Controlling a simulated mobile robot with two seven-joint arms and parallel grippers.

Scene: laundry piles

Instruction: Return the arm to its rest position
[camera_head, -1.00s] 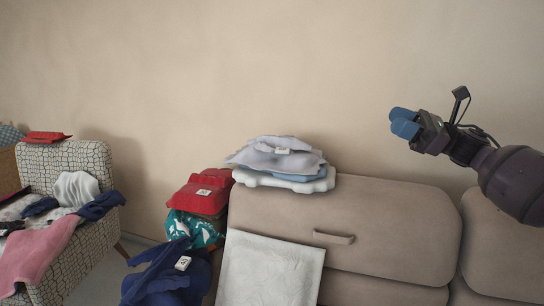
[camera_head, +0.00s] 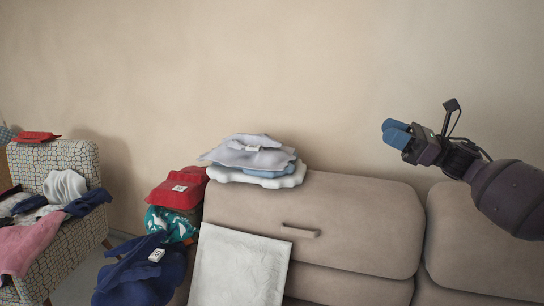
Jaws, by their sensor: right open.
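My right gripper (camera_head: 397,133) is at the right of the head view, raised in front of the wall above the beige sofa (camera_head: 365,205). Its blue fingertips point left. It is open, with nothing seen between the fingers, and it touches no clothing. My right arm comes in from the right edge. My left gripper is not in view.
Folded white and blue clothes (camera_head: 250,158) are stacked on the sofa back. Red (camera_head: 180,188), teal (camera_head: 170,223) and dark blue (camera_head: 140,275) clothes pile at its left end. A patterned armchair (camera_head: 75,155) at far left holds more clothes. The wall area is clear.

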